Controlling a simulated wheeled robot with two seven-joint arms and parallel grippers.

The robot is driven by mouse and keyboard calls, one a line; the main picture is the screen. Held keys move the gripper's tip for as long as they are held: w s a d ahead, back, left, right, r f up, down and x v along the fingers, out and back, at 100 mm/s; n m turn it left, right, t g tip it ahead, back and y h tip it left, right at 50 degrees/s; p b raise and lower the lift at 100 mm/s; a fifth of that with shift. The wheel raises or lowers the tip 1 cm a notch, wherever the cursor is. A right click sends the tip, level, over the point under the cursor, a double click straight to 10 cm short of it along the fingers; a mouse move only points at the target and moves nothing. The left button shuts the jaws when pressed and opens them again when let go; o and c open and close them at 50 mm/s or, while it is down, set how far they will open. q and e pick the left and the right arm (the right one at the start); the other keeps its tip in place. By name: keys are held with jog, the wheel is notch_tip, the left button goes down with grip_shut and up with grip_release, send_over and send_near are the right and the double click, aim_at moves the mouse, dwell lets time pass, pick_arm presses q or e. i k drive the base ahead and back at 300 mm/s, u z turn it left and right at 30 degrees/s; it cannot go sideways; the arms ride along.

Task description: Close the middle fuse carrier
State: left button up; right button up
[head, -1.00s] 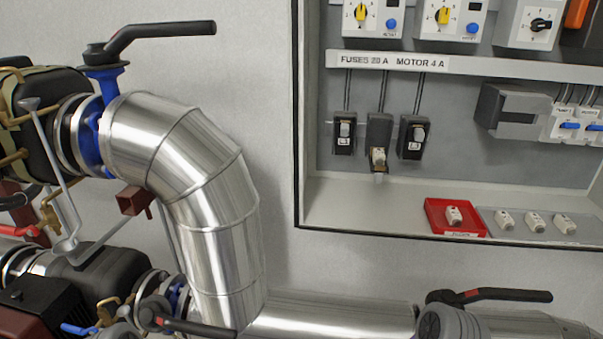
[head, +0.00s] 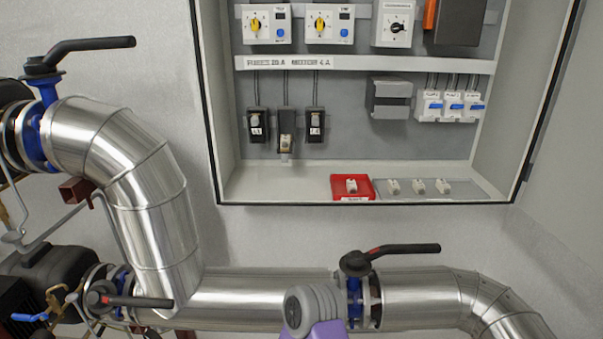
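The middle fuse carrier (head: 286,143) is in the cabinet under the label strip, in the head view. It is black, tilted forward and down, with a pale fuse in it. The left fuse carrier (head: 257,125) and the right fuse carrier (head: 315,125) beside it stand upright and look shut. Neither of my grippers shows in the head view, and nothing touches the carriers.
The cabinet floor (head: 290,184) holds a red tray (head: 352,188) with one fuse and a grey tray (head: 455,188) with several fuses. Blue-switched breakers (head: 452,106) are at right. Silver pipes (head: 240,298) and a black valve handle (head: 405,248) lie below the cabinet.

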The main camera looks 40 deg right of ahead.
aim_at(285, 152)
jog(key=k, duration=0.15)
jog(key=z, duration=1.15)
